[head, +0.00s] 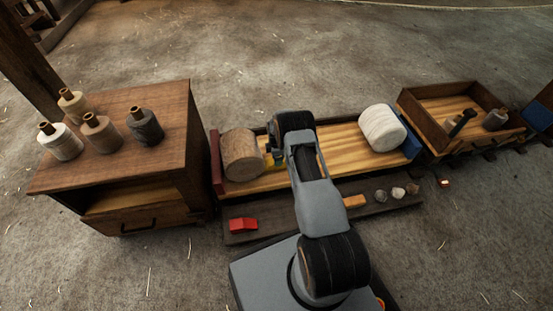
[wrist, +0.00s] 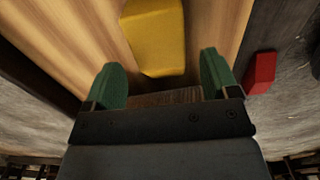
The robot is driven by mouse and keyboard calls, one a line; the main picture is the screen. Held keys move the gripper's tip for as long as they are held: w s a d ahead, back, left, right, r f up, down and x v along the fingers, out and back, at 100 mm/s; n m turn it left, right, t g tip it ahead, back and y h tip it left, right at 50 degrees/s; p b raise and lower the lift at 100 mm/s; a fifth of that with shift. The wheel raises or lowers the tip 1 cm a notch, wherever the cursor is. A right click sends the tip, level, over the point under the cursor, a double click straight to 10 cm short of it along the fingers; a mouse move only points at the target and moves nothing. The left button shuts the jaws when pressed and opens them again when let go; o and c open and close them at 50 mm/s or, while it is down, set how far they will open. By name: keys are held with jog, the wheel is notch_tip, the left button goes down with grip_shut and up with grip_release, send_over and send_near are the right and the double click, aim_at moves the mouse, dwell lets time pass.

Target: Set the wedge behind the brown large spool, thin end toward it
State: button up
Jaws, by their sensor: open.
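The brown large spool (head: 240,155) lies on its side at the left end of the wooden tray. A yellow block (wrist: 153,38), seemingly the wedge, lies on the tray boards close to the spool's right side. In the head view only a sliver of it shows beside my gripper (head: 274,157). In the wrist view my gripper (wrist: 168,80) is open, its green fingers apart, with the yellow block just ahead of and between the fingertips. A brown strip, perhaps the spool, shows between the fingers. Which end of the block is thin, and whether it touches the spool, I cannot tell.
A white spool (head: 382,128) lies at the tray's right end. A red block (head: 243,225), an orange block (head: 355,201) and several stones lie on the dark front ledge (head: 285,222). A cabinet (head: 165,100) with small spools stands left; a wooden cart (head: 450,138) stands right.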

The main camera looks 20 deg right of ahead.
notch_tip(320, 180, up, 7)
jog(key=shift+f+p, duration=0.2)
jog(key=shift+p, duration=0.95)
notch_tip(320, 180, up, 12)
jog(key=a+m, duration=0.3)
notch_tip(320, 180, up, 14)
jog(key=m+t, duration=0.1)
jog(key=m, duration=0.3)
send_over(272, 163)
jog(key=s+a, duration=0.4)
jog(key=s, duration=0.3)
jog(key=s+a+r+m, duration=0.2)
jog(key=s+r+m, duration=0.1)
jog(key=s, duration=0.4)
jog(key=s+a+r+m+t, duration=0.1)
jog(key=s+r+m, duration=0.2)
jog(key=s, duration=0.4)
jog(key=s+a+r+m, duration=0.2)
jog(key=s+r+m, duration=0.1)
jog(key=s, duration=0.5)
jog(key=shift+a+t, duration=0.3)
jog(key=shift+r, duration=0.1)
notch_tip(272, 163, up, 38)
jog(key=t+p, duration=0.1)
jog(key=p, duration=3.5)
jog(key=shift+s+a+f, duration=0.15)
jog(key=shift+f, duration=0.1)
